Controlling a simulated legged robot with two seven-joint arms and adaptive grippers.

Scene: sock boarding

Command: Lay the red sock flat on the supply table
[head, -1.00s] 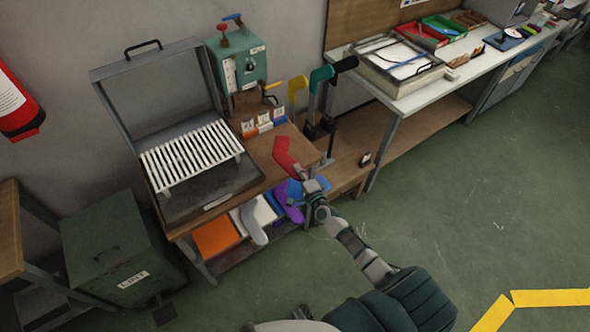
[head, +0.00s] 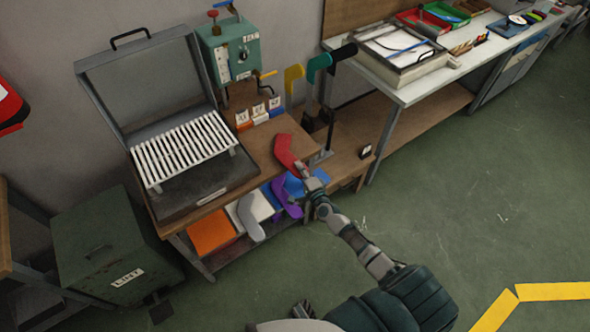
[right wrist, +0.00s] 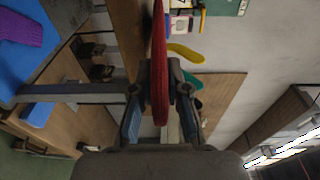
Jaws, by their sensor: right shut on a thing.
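The red sock (head: 287,152) is held by my right gripper (head: 304,175), in front of the wooden table (head: 262,140). In the right wrist view the red sock (right wrist: 159,55) stands edge-on, upright between the fingertips of my right gripper (right wrist: 160,105). The gripper is shut on it. In the head view the sock overlaps the table's right end; I cannot tell whether it touches the top. My left gripper is not seen.
A hinged box with a white rack (head: 183,150) fills the table's left side. A green press (head: 230,60) and yellow, teal and black sock shapes stand behind. A white-topped bench (head: 403,92) is at right.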

